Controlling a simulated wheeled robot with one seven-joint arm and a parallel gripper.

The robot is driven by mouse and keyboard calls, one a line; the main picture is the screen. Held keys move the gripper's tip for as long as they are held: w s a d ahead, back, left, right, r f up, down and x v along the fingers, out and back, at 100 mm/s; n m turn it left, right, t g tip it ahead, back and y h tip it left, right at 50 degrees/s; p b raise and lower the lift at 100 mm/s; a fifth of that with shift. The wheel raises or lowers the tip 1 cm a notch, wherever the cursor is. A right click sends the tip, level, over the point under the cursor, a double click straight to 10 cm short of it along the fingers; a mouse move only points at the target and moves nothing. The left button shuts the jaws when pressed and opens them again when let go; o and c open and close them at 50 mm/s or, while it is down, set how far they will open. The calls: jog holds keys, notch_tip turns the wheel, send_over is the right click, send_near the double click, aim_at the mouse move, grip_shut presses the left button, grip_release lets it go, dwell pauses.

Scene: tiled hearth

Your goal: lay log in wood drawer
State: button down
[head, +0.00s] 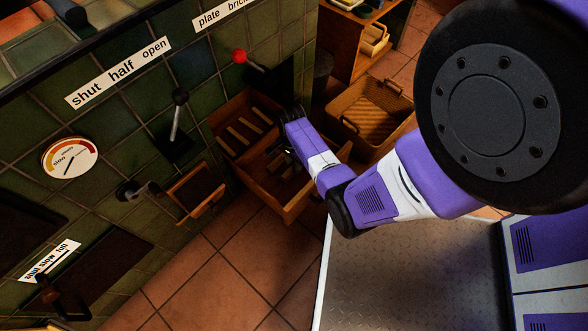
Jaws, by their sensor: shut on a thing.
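The wood drawer (297,207) is a brown wooden box, pulled out from the green tiled hearth wall in the middle of the view. It has a divider and several pale slats in its back part. My gripper (285,152) reaches down over the drawer's front part, with my purple wrist beside it. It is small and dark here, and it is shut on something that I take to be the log. The log is mostly hidden by my wrist and shadow. I cannot tell whether it touches the drawer floor.
A wicker basket (371,113) stands on the tiles right of the drawer, close to my arm. A red-knobbed lever (240,57) and a black lever (180,97) stick out from the wall. Floor in front is clear.

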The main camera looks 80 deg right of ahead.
jog(key=shift+f+b, duration=0.35)
jog(key=shift+f, duration=0.9)
jog(key=shift+f, duration=0.15)
jog(key=c, duration=1.1)
grip_release()
jog(key=shift+o, duration=0.2)
